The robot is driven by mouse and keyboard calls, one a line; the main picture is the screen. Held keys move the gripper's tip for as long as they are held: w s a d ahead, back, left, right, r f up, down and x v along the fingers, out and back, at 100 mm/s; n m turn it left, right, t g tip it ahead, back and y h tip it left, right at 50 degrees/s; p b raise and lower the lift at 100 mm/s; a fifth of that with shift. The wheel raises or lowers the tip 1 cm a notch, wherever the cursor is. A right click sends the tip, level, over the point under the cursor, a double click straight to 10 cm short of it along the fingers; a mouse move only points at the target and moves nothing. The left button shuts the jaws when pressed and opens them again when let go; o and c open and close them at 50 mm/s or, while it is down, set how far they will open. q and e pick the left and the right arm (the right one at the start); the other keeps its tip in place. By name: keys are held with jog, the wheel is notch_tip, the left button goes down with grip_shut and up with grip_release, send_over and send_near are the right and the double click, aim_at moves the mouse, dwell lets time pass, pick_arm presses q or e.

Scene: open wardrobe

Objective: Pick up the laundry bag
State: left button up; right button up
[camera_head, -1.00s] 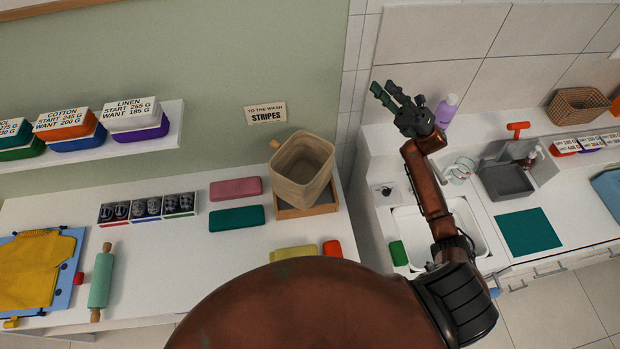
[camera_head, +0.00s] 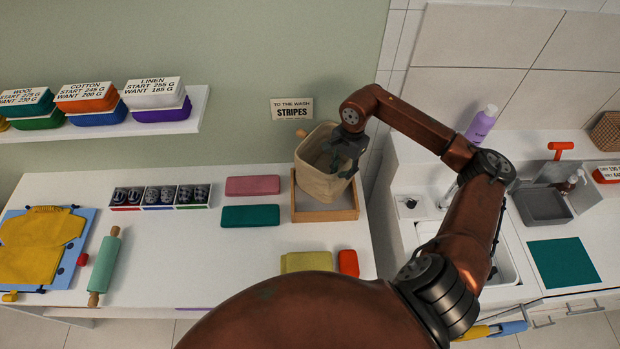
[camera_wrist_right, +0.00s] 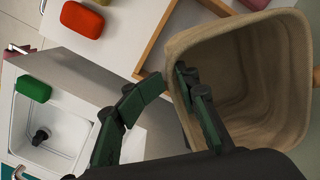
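The beige laundry bag (camera_head: 322,185) stands open-topped and slightly tilted in a shallow wooden tray (camera_head: 328,216) on the white table. In the right wrist view the bag (camera_wrist_right: 257,85) shows its hollow inside and rim. My right gripper (camera_head: 338,160) is at the bag's right rim. In the wrist view its green fingers (camera_wrist_right: 168,78) are spread apart, one inside the bag and the other outside the near wall, with a gap between them. Whether a finger touches the wall is hard to tell. My left gripper is not in view.
Pink (camera_head: 253,186) and teal (camera_head: 250,215) blocks lie left of the tray. A yellow block (camera_head: 307,262) and a red block (camera_head: 348,262) lie in front. A shelf with labelled boxes (camera_head: 159,95) is at upper left. A sink counter (camera_head: 410,180) stands right, across a gap.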

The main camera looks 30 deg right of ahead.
aim_at(345, 182)
jog(key=shift+n+h, duration=0.3)
jog(key=shift+h, duration=0.3)
jog(key=d+f, duration=0.1)
jog(key=f, duration=0.1)
jog(key=d+f+p, duration=0.1)
jog(key=f, duration=0.2)
jog(key=f+p, duration=0.1)
jog(key=f, duration=0.2)
jog(key=shift+w+d+f, duration=0.1)
jog(key=shift+w+d, duration=0.2)
jog(key=shift+d, duration=0.1)
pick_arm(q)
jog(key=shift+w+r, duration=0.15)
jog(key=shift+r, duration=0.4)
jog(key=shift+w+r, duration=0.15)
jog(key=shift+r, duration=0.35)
pick_arm(e)
jog(key=shift+f, duration=0.25)
jog(key=shift+c, duration=0.3)
